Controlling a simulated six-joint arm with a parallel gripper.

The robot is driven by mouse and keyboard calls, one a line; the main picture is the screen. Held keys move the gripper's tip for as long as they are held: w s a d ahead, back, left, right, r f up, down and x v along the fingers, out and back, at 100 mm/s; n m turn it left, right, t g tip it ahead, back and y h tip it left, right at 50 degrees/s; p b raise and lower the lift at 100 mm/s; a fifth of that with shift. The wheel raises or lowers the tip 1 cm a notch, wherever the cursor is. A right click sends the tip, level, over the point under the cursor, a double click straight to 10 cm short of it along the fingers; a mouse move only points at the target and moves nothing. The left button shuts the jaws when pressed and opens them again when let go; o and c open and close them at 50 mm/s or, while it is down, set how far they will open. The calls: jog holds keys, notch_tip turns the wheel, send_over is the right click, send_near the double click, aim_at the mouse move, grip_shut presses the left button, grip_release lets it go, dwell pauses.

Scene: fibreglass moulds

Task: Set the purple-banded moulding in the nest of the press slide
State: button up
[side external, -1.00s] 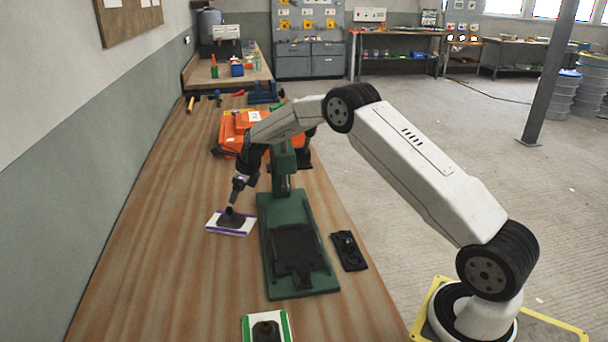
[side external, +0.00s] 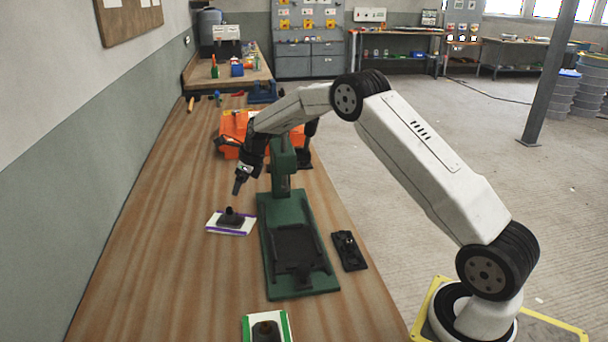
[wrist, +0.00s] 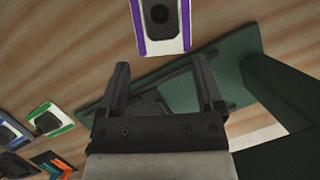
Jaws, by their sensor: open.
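The purple-banded moulding (side external: 230,222), a white plate with purple edges and a dark raised body, lies on the bench left of the green press (side external: 272,238). It also shows at the top of the wrist view (wrist: 160,22). The press's dark slide (side external: 297,245) lies on its base; no moulding is seen on it, and the nest's detail is too small to tell. My gripper (side external: 238,190) is above the moulding, apart from it. In the wrist view my gripper (wrist: 161,66) has its fingers spread, with nothing between them.
A green-banded moulding (side external: 266,328) lies at the near edge; a blue-banded one (wrist: 12,134) shows in the wrist view. A black fixture (side external: 348,250) sits right of the press. An orange case (side external: 232,128) stands behind the press column. Bench left of the moulding is clear.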

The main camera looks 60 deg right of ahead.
jog(key=shift+s, duration=0.1)
jog(key=s+a+r+n, duration=0.1)
jog(key=s+a+n, duration=0.3)
jog(key=s+n, duration=0.6)
jog(key=s+a+n+g+h, duration=0.1)
jog(key=s+a+n, duration=0.3)
jog(key=s+n, duration=0.7)
jog(key=s+a+r+n, duration=0.1)
jog(key=s+a+n, duration=0.4)
jog(key=s+n, duration=0.5)
jog(key=s, duration=0.2)
jog(key=shift+s+r+g+h, duration=0.3)
jog(key=shift+s+r+h, duration=0.05)
jog(key=shift+s+h, duration=0.05)
jog(key=shift+o, duration=0.5)
jog(key=shift+a, duration=0.1)
